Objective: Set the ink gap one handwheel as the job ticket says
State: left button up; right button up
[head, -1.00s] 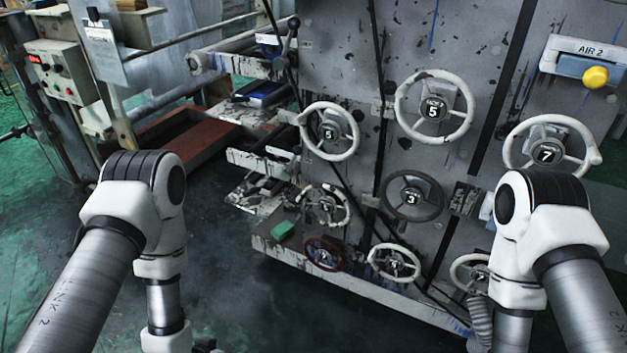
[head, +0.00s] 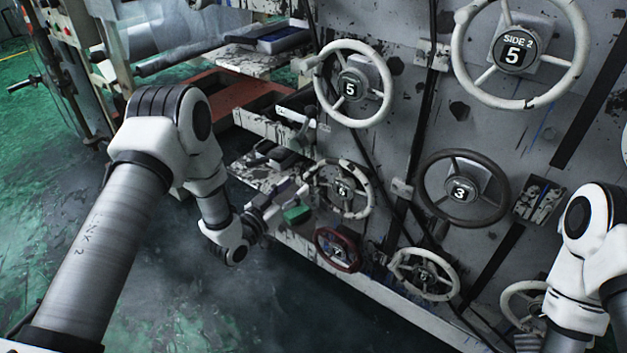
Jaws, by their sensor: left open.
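Several handwheels sit on the grey machine panel. White wheels numbered 5 show at upper middle (head: 351,88) and upper right (head: 512,56), the latter marked SIDE 2. Below are a paint-worn white wheel (head: 340,190), a dark wheel (head: 462,188) numbered 3, a dark red wheel (head: 338,251) and another white wheel (head: 424,275). I cannot tell which is ink gap one, and no job ticket is readable. My left gripper (head: 292,190) is open and empty, just left of the worn white wheel; contact cannot be judged. My right gripper is hidden or out of frame.
Paint-splashed shelves (head: 262,125) and a blue tray (head: 284,38) jut out left of the wheels. The floor (head: 215,310) at lower left is clear.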

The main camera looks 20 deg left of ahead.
aim_at(311, 174)
pick_arm(q)
jog(key=x, duration=0.7)
jog(key=shift+w+d+f+b, duration=0.1)
jog(key=shift+w+d+b, duration=0.1)
jog(key=shift+b, duration=0.2)
grip_shut()
